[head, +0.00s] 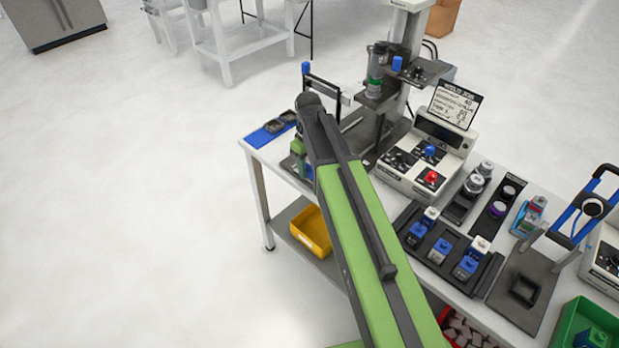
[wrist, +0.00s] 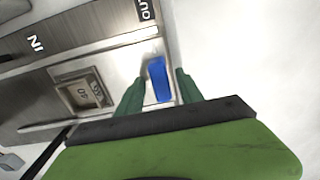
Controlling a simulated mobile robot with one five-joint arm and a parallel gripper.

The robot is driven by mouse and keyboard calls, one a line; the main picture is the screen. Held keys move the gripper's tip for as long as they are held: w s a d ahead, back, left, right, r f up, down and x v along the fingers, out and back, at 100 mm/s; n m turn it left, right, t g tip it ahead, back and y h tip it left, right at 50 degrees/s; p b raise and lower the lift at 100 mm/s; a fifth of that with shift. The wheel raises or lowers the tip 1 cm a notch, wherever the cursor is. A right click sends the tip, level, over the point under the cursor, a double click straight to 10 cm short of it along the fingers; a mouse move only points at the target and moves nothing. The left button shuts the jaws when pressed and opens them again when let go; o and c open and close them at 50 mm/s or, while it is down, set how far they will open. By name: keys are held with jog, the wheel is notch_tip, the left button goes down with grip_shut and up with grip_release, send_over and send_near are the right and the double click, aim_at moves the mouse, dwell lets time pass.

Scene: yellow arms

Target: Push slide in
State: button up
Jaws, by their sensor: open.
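In the wrist view a metal slide (wrist: 118,72) with a framed window lies in a fixture marked "IN" at the left and "OUT" at the upper middle. A blue knob (wrist: 158,68) stands at the slide's right end, on the OUT side. My gripper (wrist: 159,84) is open, with one green finger on each side of the knob. A gap shows on both sides, and I cannot tell whether either finger touches it. In the head view my gripper (head: 303,160) is over the bench's left end, where my arm hides most of the fixture.
The white bench (head: 258,164) carries a grey control unit (head: 437,142), a post stand (head: 397,80) and a blue mat (head: 262,137) with dark parts near my gripper. Blue-topped blocks (head: 442,247) stand in a dark rack to the right. Floor left of the bench is clear.

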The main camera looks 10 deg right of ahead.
jog(key=shift+f, duration=0.3)
jog(key=shift+c, duration=0.4)
grip_shut()
dwell(0.7)
